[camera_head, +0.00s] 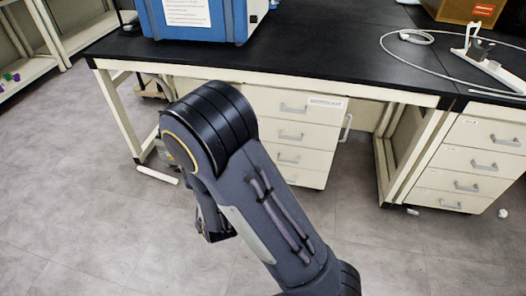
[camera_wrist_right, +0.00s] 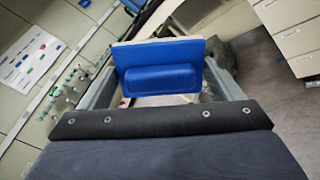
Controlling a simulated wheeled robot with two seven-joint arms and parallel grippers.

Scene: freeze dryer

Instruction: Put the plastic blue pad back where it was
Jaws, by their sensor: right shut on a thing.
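The plastic blue pad (camera_wrist_right: 158,78) shows in the right wrist view, with a raised blue block on its face and a pale layer along its top edge. My right gripper (camera_wrist_right: 168,68) is shut on it, with a finger on each side. In the head view my right arm reaches forward from the lower right and bends down in front of the drawers. The pad is hidden behind the arm there. My left gripper is not in view.
A blue machine (camera_head: 240,28) with a paper sheet stands on the black-topped bench (camera_head: 330,62). White drawers (camera_head: 300,130) sit below it, and more drawers (camera_head: 470,160) stand at right. A cable (camera_head: 400,68) and a clamp stand (camera_head: 480,52) lie at right. The grey floor is mostly clear.

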